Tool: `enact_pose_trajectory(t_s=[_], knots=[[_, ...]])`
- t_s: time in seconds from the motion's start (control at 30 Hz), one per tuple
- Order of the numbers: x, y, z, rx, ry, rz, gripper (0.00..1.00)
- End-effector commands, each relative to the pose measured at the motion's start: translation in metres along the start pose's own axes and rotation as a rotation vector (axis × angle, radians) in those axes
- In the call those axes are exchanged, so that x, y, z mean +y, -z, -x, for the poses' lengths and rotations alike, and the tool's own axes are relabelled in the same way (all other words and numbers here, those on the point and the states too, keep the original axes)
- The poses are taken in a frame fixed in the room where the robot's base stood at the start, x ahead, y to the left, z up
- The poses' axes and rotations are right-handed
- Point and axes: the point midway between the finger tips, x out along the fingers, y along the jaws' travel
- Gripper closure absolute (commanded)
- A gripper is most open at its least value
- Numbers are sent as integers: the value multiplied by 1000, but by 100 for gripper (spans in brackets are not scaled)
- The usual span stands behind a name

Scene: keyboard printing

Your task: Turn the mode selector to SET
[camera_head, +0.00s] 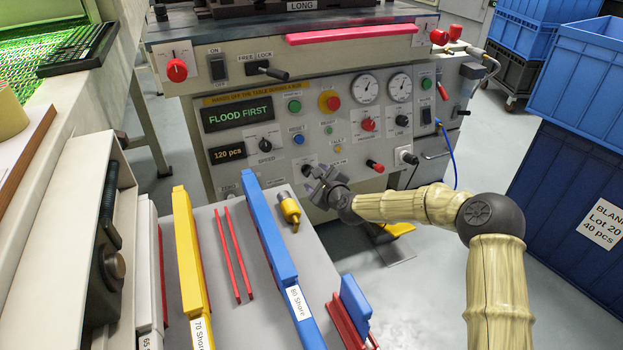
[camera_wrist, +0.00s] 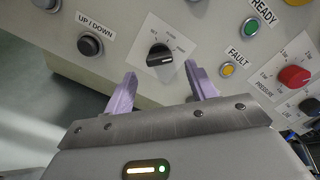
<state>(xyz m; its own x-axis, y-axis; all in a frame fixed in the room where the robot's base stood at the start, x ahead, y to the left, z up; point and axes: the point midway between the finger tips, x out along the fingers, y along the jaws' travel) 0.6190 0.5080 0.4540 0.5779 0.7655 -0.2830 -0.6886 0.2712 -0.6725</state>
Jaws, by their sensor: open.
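The mode selector (camera_wrist: 159,55) is a black knob on a white label plate, on the cream machine panel. Its small position labels are blurred, and its light mark lies across the knob toward the right-hand label in the wrist view. My gripper (camera_wrist: 160,72) is open, with one lilac finger on each side below the knob. The fingers appear apart from the knob, and nothing is between them. In the head view my gripper (camera_head: 321,175) is close to the lower panel and partly hides the selector area.
An UP/DOWN button (camera_wrist: 90,44), a yellow FAULT button (camera_wrist: 228,69) and a red PRESSURE knob (camera_wrist: 294,76) surround the selector. In the head view, a table (camera_head: 212,270) with squeegees and a yellow-handled tool (camera_head: 289,208) stands in front. Blue crates (camera_head: 570,200) stand right.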

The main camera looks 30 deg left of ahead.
Motion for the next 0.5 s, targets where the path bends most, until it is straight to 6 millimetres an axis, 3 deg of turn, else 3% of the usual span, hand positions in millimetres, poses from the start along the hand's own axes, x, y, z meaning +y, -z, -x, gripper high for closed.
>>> enact_pose_trajectory(t_s=[0.23, 0.5], knots=[[2, 2, -30, 0, 0, 0, 44], [1, 0, -43, 0, -1, 0, 44]])
